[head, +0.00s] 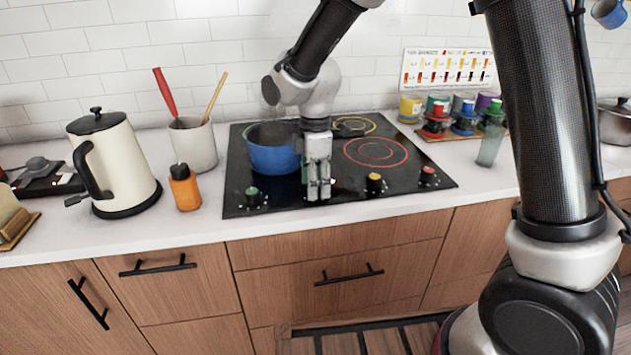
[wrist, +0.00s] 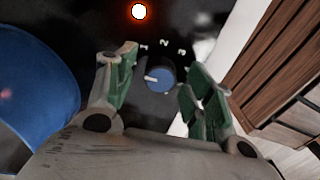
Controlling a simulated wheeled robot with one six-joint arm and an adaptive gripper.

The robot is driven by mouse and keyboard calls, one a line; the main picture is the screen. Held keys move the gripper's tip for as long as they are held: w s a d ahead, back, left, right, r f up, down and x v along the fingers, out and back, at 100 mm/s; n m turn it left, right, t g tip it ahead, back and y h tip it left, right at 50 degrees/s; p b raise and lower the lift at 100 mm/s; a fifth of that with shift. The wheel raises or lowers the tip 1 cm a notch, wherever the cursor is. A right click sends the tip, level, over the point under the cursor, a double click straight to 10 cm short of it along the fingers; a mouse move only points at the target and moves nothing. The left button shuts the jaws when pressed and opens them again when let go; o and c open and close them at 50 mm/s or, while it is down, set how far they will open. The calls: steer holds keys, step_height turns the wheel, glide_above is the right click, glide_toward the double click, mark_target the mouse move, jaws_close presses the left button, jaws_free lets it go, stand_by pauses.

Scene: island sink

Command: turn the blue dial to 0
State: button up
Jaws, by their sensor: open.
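The blue dial (wrist: 160,79) sits on the black cooktop, between the fingers of my gripper (wrist: 158,72) in the wrist view. My gripper is open, with one green-padded finger on each side of the dial; I cannot tell whether either touches it. The dial's white pointer mark points left in that view. The numbers 1, 2 and 3 show above the dial; no 0 is visible. In the head view my gripper (head: 318,190) points down at the cooktop's front edge and hides the blue dial.
A blue pot (head: 273,158) stands close behind and left of my gripper. A green dial (head: 252,196) is to the left; a yellow dial (head: 375,184) and a red dial (head: 428,175) are to the right. An orange bottle (head: 185,190) stands left of the cooktop (head: 300,208).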

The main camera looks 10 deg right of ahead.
steer(key=shift+r, duration=0.1)
step_height(320, 180, up, 12)
stand_by(0.4)
